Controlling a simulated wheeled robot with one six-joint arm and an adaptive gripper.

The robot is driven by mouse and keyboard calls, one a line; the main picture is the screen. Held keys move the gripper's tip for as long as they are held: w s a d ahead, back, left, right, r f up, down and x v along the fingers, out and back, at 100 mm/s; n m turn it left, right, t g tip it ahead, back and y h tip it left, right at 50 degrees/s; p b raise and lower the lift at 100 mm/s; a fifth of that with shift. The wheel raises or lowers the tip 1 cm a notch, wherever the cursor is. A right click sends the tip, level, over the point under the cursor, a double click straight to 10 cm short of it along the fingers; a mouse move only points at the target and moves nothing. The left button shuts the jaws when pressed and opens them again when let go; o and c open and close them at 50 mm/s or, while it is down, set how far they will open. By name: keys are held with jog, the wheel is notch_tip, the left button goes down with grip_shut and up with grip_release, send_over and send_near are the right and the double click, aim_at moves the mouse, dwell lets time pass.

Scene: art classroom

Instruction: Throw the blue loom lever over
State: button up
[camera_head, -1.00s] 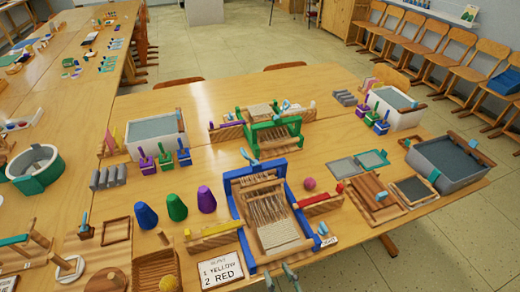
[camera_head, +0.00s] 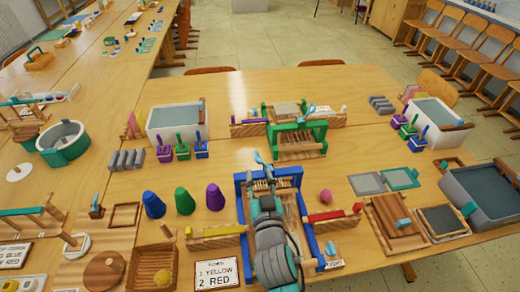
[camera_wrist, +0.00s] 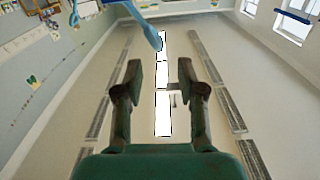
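The blue loom (camera_head: 242,200) stands on the table at the middle front, its frame partly hidden behind my arm. Its light blue lever (camera_head: 259,157) sticks up at the top beam. My gripper (camera_wrist: 160,78) is open and empty in the wrist view, with its two dark fingers apart. The light blue lever (camera_wrist: 147,28) shows in that view above and slightly left of the gap between the fingertips, not between them. In the head view my arm covers the loom's middle, and the fingertips are hard to make out just below the lever.
A yellow bar (camera_head: 216,232) and a red bar (camera_head: 327,215) lie in wooden holders beside the loom. A card (camera_head: 215,273) reads 1 yellow, 2 red. A green loom (camera_head: 298,140) stands behind. Blue, green and purple cones (camera_head: 184,201) stand to the left.

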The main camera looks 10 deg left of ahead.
aim_at(255, 157)
jog(key=x, duration=1)
jog(key=shift+f, duration=0.1)
grip_shut()
